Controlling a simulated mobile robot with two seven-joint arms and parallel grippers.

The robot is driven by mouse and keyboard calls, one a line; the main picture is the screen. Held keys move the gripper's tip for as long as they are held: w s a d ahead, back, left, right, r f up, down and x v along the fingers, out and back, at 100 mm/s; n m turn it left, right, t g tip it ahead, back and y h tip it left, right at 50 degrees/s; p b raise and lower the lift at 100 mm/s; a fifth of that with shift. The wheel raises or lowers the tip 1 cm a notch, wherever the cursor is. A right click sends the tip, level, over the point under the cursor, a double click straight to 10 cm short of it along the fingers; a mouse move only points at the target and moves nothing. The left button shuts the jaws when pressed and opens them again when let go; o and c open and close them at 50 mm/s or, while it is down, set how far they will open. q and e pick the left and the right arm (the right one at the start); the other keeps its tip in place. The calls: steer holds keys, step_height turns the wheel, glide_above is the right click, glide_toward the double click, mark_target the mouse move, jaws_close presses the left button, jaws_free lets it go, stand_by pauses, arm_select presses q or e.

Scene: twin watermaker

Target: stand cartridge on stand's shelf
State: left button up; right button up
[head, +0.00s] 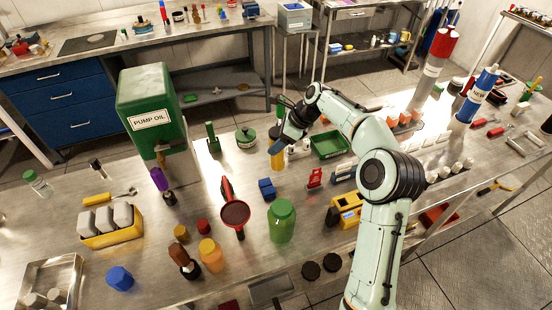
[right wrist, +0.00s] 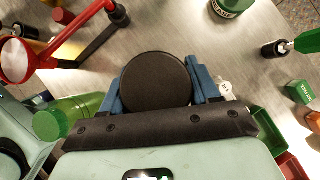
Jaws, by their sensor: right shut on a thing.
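My right gripper (head: 281,140) is shut on a round thing with a flat dark top (right wrist: 155,80), between its blue fingers in the right wrist view. A yellow body (head: 277,160) shows just below the fingers in the head view and seems to belong to it. I cannot tell which is the cartridge, nor pick out the stand's shelf for sure. My left gripper is out of view.
A green PUMP OIL tank (head: 150,100) stands left of the gripper. A green tray (head: 328,145) lies to its right. A red funnel (head: 235,213), a green jar (head: 281,222) and a yellow device (head: 346,210) are nearer the front. Several small items crowd the bench.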

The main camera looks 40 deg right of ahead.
mark_target(277, 156)
step_height(277, 156, down, 7)
steer(key=shift+b, duration=0.4)
steer(key=shift+w, duration=0.1)
steer(key=shift+f, duration=0.1)
steer(key=o, duration=1)
steer(key=shift+f, duration=0.2)
steer(key=shift+c, duration=0.2)
steer(key=o, duration=0.4)
steer(key=shift+r, duration=0.2)
